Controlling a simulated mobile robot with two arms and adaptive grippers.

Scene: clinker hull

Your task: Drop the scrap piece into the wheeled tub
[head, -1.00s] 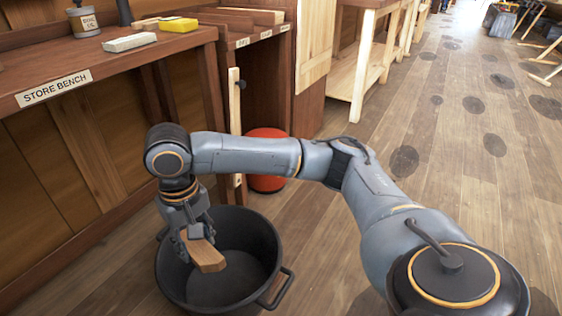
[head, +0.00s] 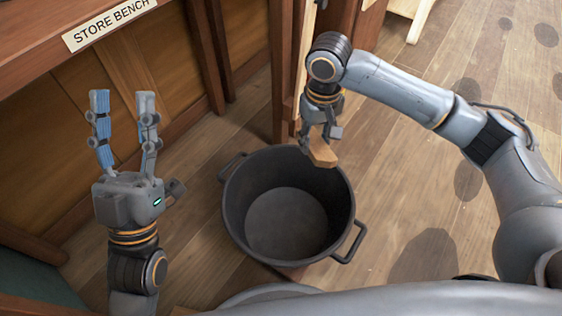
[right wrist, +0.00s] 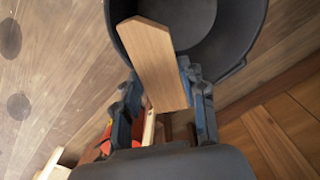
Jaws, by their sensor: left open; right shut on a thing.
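The wheeled tub (head: 236,200) is a dark round open bin with side handles on the plank floor, and I see no contents in it. My right gripper (head: 320,140) is shut on the scrap piece (head: 324,156), a light brown wooden block. In the head view the block overlaps the tub's far right rim, apparently above it. In the right wrist view the scrap piece (right wrist: 158,60) juts from between the fingers, its pointed end across the tub's opening (right wrist: 190,25). My left gripper (head: 122,100) is open and empty, left of the tub. The tub's wheels are hidden.
The store bench (head: 60,22) with its label (head: 108,22) runs along the upper left, its wooden panels close to my left gripper. A wooden post stands just behind my right gripper.

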